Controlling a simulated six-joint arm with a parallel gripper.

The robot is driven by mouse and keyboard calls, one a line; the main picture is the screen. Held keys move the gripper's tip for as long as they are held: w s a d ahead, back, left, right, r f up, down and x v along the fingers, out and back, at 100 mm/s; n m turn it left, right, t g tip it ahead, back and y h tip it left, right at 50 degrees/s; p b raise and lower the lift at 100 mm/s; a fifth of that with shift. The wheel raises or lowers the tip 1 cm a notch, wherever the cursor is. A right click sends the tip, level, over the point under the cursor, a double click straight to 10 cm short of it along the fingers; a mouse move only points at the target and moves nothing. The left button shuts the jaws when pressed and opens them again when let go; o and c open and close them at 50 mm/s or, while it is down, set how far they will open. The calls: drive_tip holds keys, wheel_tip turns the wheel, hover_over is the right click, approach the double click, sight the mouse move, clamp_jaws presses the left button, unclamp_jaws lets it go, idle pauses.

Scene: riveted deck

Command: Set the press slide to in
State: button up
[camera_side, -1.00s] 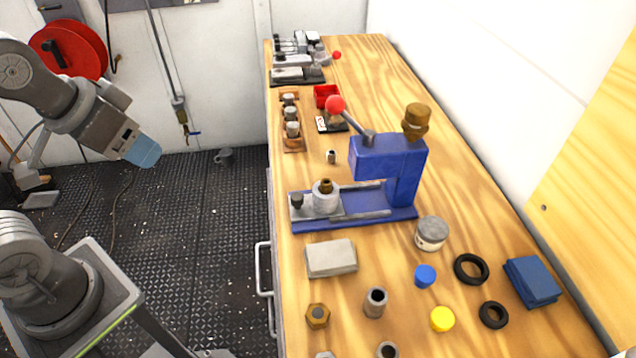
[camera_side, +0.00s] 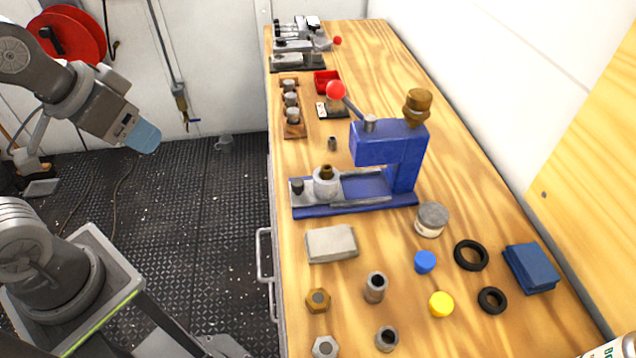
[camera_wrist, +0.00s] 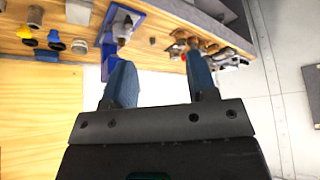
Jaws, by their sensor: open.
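The blue press (camera_side: 388,160) stands on the wooden bench, with a lever ending in a red ball (camera_side: 336,90). Its silver press slide (camera_side: 311,194) sits at the left, bench-edge end of the blue base, drawn out from under the press head. It carries a dark knob at its outer end and a round holder (camera_side: 326,184) with a brass-coloured piece in it. My gripper (camera_side: 143,138) is over the floor, left of the bench and well apart from the press. In the wrist view my gripper (camera_wrist: 161,82) has its blue fingers apart and nothing between them; the press (camera_wrist: 115,32) shows beyond them.
A grey block (camera_side: 331,244), a lidded jar (camera_side: 432,219), caps, rings and nuts lie in front of the press. A wooden rack (camera_side: 293,131), red bin (camera_side: 327,80) and clamps (camera_side: 297,58) stand behind it. The bench edge has a handle (camera_side: 264,253). Open floor lies left.

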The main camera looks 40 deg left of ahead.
drive_tip(key=shift+o, duration=0.2)
drive_tip(key=m+g, duration=0.6)
drive_tip(key=m, duration=0.6)
hover_over(298, 182)
wheel_tip(298, 182, down, 8)
wheel_tip(298, 182, down, 13)
drive_tip(key=shift+f, duration=0.1)
clamp_jaws()
